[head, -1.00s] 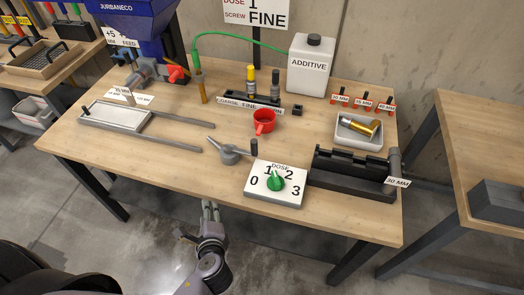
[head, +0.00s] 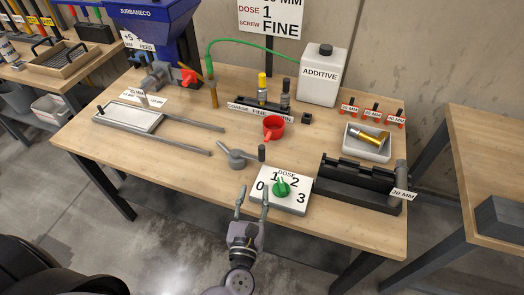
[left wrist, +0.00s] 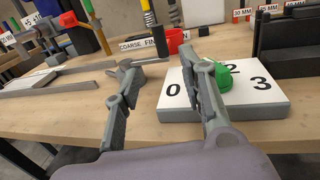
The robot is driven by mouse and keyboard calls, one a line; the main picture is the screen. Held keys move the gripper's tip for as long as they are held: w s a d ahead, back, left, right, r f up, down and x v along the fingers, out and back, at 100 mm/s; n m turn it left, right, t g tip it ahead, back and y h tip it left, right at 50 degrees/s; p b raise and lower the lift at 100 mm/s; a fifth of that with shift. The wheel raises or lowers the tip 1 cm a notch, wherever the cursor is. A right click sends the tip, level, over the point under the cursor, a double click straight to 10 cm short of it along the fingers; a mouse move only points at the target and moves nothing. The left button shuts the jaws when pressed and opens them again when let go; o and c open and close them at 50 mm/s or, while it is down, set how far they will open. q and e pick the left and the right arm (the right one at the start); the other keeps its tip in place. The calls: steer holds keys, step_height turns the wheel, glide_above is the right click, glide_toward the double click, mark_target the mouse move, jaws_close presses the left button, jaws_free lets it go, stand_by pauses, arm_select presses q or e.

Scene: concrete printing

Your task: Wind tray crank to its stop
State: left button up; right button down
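The grey tray crank (head: 238,158) sits on the middle of the table, its arm pointing right to a dark upright handle (head: 262,152). The flat tray (head: 130,117) lies at the left, with two grey rails running right towards the crank. My left gripper (head: 252,192) is open and empty at the table's front edge, nearer than the crank and left of the dose dial. In the left wrist view the crank (left wrist: 139,64) and its handle (left wrist: 164,42) show beyond the spread fingers (left wrist: 160,70). My right gripper is not in view.
The white dose board (head: 288,203) with its green knob (head: 281,188) is close to my left gripper's right finger. A red cup (head: 273,127) stands behind the crank handle. A black mould (head: 352,178) stands at the right. The table left of the crank's front is clear.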

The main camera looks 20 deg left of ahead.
mark_target(261, 155)
arm_select(q)
steer(key=w+a, duration=0.1)
steer(key=w, duration=0.4)
steer(key=w+p, duration=0.1)
steer(key=w, duration=0.4)
steer(key=w+a, duration=0.1)
steer(key=w, duration=0.4)
steer(key=shift+w+a+p, duration=0.15)
steer(key=shift+a+p, duration=0.15)
jaws_close()
